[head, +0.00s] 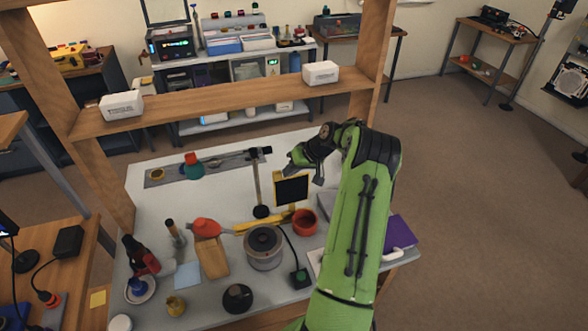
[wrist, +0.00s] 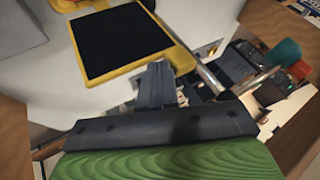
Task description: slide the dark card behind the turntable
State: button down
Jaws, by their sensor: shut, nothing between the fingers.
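The dark card (head: 291,190) is a black panel in a yellow frame, standing upright behind and to the right of the turntable. It shows large in the wrist view (wrist: 118,42). The turntable (head: 263,260) is a round grey drum with a dark top on the white bench. My gripper (head: 296,163) is just above the card's top edge in the head view. In the wrist view its fingers (wrist: 156,85) are together and empty, close to the yellow frame. I cannot tell whether they touch it.
A yellow bar (head: 268,221) lies behind the turntable. A red cup (head: 304,222) is right of the turntable. A red-headed tool (head: 206,227) is to the left. A wooden shelf (head: 220,107) spans the back.

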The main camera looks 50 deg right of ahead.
jog(key=w+a+b, duration=0.4)
jog(key=w+a, duration=0.2)
jog(key=a, duration=0.6)
jog(key=shift+w+a, duration=0.2)
jog(key=shift+w, duration=0.2)
